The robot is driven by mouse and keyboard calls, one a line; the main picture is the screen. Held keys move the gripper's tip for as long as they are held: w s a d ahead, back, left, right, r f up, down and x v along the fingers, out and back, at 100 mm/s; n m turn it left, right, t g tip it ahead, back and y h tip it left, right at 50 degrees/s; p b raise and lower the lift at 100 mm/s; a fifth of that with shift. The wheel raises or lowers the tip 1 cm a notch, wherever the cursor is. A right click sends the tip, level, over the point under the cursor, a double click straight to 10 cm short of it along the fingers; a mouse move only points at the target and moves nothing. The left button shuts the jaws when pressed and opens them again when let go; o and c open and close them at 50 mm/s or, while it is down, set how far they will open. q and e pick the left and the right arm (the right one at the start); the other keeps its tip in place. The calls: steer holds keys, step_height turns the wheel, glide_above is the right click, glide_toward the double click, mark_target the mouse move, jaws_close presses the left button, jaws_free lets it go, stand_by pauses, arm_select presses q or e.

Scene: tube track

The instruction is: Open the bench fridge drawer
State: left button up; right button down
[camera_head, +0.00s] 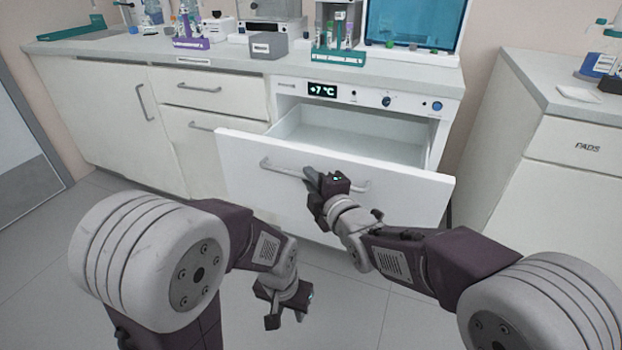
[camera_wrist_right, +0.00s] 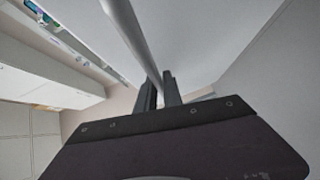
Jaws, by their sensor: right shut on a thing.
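The bench fridge drawer (camera_head: 330,192) stands pulled out from the fridge under the bench, its white front well forward and its pale inside showing empty. A grey bar handle (camera_head: 283,170) runs across its front. My right gripper (camera_head: 313,177) is shut on the handle near its middle. In the right wrist view the handle (camera_wrist_right: 133,37) passes between the two dark fingers (camera_wrist_right: 160,90). My left gripper (camera_head: 287,316) hangs low over the floor, in front of the drawer and apart from it. Its fingers look spread with nothing between them.
The fridge panel (camera_head: 360,95) above the drawer shows +7 °C. Tube racks and a grey box (camera_head: 268,46) stand on the bench top. A cabinet marked PADS (camera_head: 570,145) stands at the right. Grey floor (camera_head: 365,300) is clear in front.

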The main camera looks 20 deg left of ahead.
steer(key=c, duration=1.8)
jaws_free()
steer(key=shift+o, duration=0.2)
steer(key=p+v, duration=0.2)
steer(key=v, duration=0.7)
steer(key=shift+f, duration=0.1)
